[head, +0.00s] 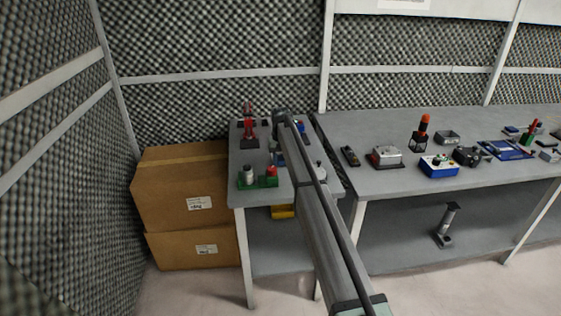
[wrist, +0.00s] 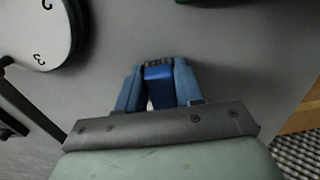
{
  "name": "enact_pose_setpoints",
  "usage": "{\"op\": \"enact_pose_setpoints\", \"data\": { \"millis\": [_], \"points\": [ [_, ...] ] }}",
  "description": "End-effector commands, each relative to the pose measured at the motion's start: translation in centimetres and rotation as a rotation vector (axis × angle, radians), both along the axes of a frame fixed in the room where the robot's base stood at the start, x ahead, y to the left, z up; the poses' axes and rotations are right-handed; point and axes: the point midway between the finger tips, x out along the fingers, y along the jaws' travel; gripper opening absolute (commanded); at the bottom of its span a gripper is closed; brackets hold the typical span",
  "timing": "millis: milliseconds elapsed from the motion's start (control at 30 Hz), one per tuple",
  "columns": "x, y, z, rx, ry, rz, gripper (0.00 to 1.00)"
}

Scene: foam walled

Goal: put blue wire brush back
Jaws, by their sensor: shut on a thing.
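The blue wire brush (wrist: 158,73) shows in the wrist view as a blue block with dark bristles at its far end. My gripper (wrist: 157,80) is shut on it, with one blue finger on each side. Grey tabletop fills the view beyond the brush; I cannot tell whether the brush touches it. In the head view my arm reaches over the small left table (head: 237,160) and hides much of its right half. The brush cannot be made out there. No place for the brush can be identified for certain.
A green holder (head: 257,182) with small items stands at the table's front left. A red tool (head: 249,125) stands behind it. A white round dial (wrist: 38,32) lies near my gripper. Cardboard boxes (head: 180,190) stand left; a longer bench (head: 400,180) with several devices is right.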

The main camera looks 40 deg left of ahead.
Motion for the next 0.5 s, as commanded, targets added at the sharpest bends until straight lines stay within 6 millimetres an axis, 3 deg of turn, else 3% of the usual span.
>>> {"op": "enact_pose_setpoints", "data": {
  "millis": [500],
  "points": [
    [0.0,0.0,-1.1,-0.001,0.001,0.0,0.03]
  ]
}}
